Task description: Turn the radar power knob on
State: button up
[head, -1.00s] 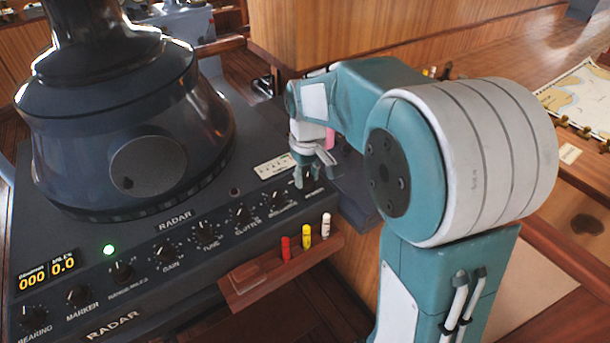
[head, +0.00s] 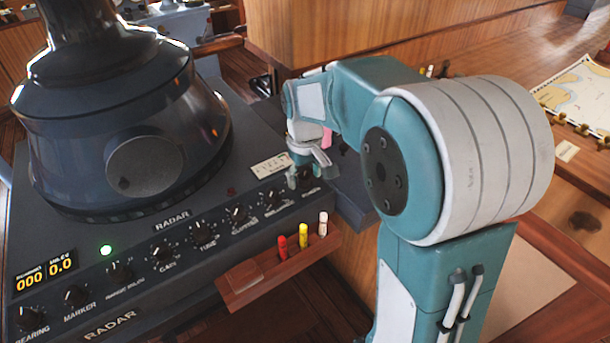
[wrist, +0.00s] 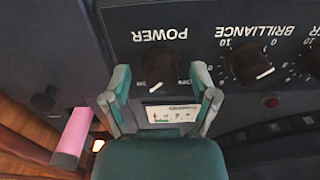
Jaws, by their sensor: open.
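The radar power knob (wrist: 161,69) is a black knob with a white pointer line, below the upside-down POWER label in the wrist view. My gripper (wrist: 162,82) is open, with one teal finger on each side of the knob. I cannot tell whether the fingers touch it. In the head view, my gripper (head: 301,180) is at the right end of the knob row on the radar console (head: 205,262), and the power knob is mostly hidden behind it. The brilliance knob (wrist: 250,66) is beside the power knob in the wrist view.
A wooden tray (head: 250,283) on the console front holds a red marker (head: 282,247), a yellow marker (head: 303,236) and a white marker (head: 323,223). The large radar hood (head: 110,120) stands at left. A green light (head: 106,250) glows. A pink cylinder (wrist: 76,135) is beside my gripper.

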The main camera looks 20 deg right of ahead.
aim_at(305, 178)
jog(key=shift+a+r, duration=0.1)
jog(key=shift+r, duration=0.25)
notch_tip(305, 178, up, 11)
jog(key=shift+r, duration=0.1)
dwell(0.4)
jog(key=s+f+m+t, duration=0.3)
jog(key=s+t, duration=0.2)
jog(key=s, duration=1.5)
jog(key=shift+s+t, duration=0.3)
jog(key=shift+s, duration=0.1)
